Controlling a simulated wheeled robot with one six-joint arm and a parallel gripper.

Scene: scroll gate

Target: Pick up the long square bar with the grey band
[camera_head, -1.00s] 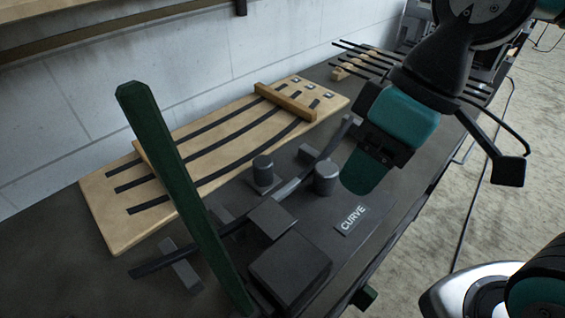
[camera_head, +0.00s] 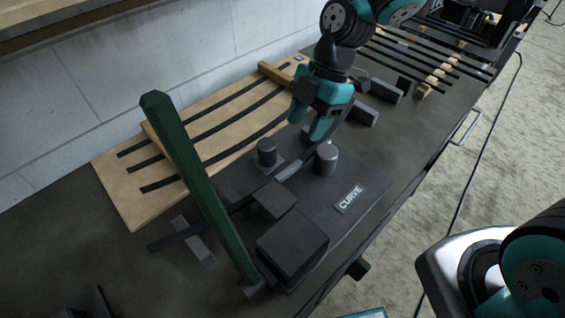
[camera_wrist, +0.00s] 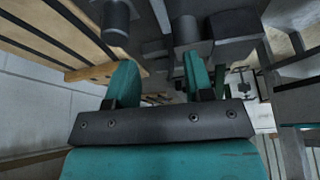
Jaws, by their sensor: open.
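My gripper (camera_head: 309,122) is open, with its teal fingers pointing down over the far end of the bending jig, near its round posts. In the wrist view the two fingers (camera_wrist: 158,76) stand apart with no bar clearly held between them. A long dark bar (camera_head: 170,240) lies through the jig and runs up toward my gripper. Several long dark bars (camera_head: 440,62) lie side by side on a wooden rack at the upper right. I cannot make out a grey band on any bar, so I cannot tell which is the named one.
A thick green lever (camera_head: 200,185) rises beside the jig. Round grey posts (camera_head: 327,160), a dark block (camera_head: 292,246) and a CURVE label (camera_head: 351,199) are on the jig. A wooden board (camera_head: 120,185) with dark strips lies by the wall.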

